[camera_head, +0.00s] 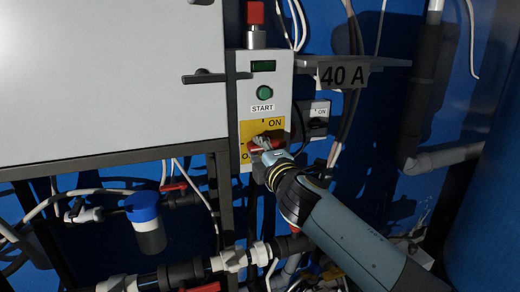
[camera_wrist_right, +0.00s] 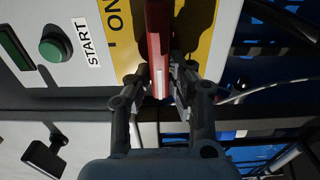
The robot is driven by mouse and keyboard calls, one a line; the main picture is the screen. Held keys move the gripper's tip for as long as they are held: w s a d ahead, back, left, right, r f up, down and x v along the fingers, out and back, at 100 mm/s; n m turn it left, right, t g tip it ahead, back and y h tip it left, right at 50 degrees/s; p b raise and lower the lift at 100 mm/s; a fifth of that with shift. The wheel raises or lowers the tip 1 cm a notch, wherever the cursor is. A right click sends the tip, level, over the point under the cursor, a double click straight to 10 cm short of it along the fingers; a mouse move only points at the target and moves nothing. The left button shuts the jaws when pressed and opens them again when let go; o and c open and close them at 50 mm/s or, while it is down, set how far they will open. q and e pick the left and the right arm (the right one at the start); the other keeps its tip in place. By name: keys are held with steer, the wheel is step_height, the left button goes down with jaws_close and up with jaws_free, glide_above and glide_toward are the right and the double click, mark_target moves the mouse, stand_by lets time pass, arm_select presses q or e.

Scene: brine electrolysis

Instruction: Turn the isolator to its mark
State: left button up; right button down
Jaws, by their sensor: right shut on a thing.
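The isolator is a red handle (camera_wrist_right: 157,40) on a yellow plate (camera_head: 262,128) low on the grey control panel. My right gripper (camera_head: 266,146) reaches in from the lower right and is shut on the red handle. In the right wrist view the handle stands between the two fingers (camera_wrist_right: 163,82), one on each side. The handle lies roughly level across the plate, not pointing up at "ON". The gripper hides part of it in the head view. My left gripper is not in view.
Above the plate are a green button (camera_head: 264,92) labelled START and a small dark display (camera_head: 263,66). A red-capped part (camera_head: 256,14) tops the panel. A small switch box (camera_head: 316,118) and a "40 A" label (camera_head: 344,75) are close right. A white cabinet door (camera_head: 110,80) stands left.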

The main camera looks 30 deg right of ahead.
steer(key=c, duration=1.2)
jaws_free()
steer(key=shift+c, duration=0.2)
steer(key=v, duration=1.2)
steer(key=shift+a, duration=0.1)
